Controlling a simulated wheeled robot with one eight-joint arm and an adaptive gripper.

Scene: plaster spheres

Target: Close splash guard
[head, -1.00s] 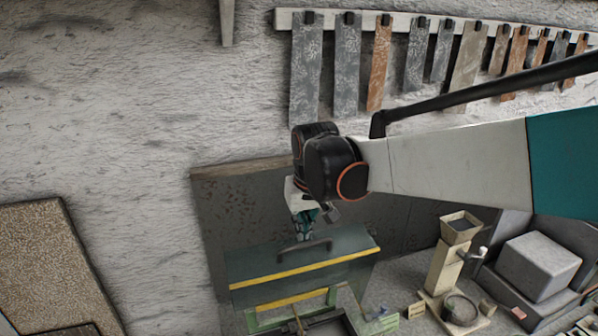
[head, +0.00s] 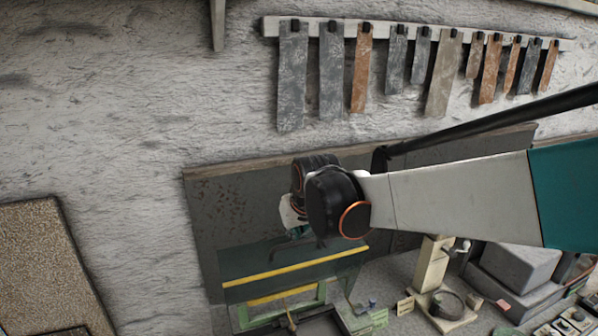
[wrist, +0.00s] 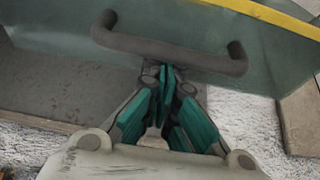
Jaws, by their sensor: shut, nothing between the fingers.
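The splash guard (head: 236,268) is a dark greenish see-through panel with a yellow stripe, tilted above a green frame on the bench. In the wrist view, the guard (wrist: 275,60) spans the upper part, and its dark bar handle (wrist: 190,55) runs across the middle. My gripper (wrist: 168,70) has its teal fingers together just below the handle. The fingertips are very close to the bar; I cannot tell whether they touch it. Nothing is between them.
A dark backboard (head: 225,210) stands against the rough wall behind the guard. Hanging strips (head: 330,75) line a rail above. On the bench at right are a beige stand (head: 432,262) and a grey block (head: 515,265). A speckled panel (head: 45,255) is at left.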

